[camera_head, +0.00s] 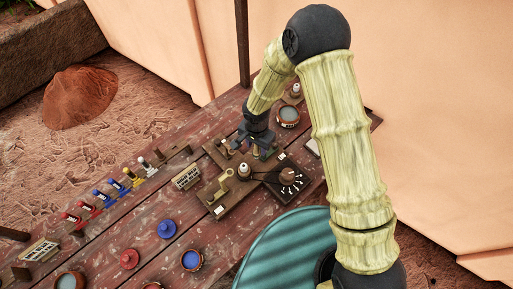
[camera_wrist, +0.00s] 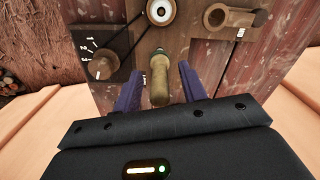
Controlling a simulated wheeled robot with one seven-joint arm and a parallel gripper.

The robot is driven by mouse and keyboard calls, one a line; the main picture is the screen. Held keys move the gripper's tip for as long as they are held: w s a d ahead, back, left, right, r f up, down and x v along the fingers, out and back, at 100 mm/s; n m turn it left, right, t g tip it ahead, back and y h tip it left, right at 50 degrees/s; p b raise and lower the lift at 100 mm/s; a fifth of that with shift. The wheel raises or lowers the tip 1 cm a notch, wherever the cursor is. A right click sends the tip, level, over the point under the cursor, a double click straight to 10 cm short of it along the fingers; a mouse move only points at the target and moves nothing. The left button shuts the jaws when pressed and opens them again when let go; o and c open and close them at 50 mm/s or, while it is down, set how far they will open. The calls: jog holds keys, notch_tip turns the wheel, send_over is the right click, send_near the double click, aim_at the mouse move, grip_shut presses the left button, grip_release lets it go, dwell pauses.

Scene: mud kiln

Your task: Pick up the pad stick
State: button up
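A tan, rounded stick, which I take to be the pad stick (camera_wrist: 159,82), stands out from a brown wooden board (camera_wrist: 195,55) in the wrist view. My gripper (camera_wrist: 160,84) is open, with one dark blue finger on each side of the stick. A gap shows between each finger and the stick. In the head view my gripper (camera_head: 257,152) points down at the far part of the wooden device on the table. The stick cannot be made out there, behind or under the gripper.
Close by on the device are a dial (camera_head: 289,176) with white marks, a white-topped spindle (camera_head: 243,170) and a wooden crank (camera_head: 221,188).

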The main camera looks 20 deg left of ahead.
grip_shut()
jog(key=shift+r, duration=0.1)
notch_tip(320, 180, up, 10)
jog(key=p, duration=0.6)
jog(key=shift+b, duration=0.35)
dwell(0.4)
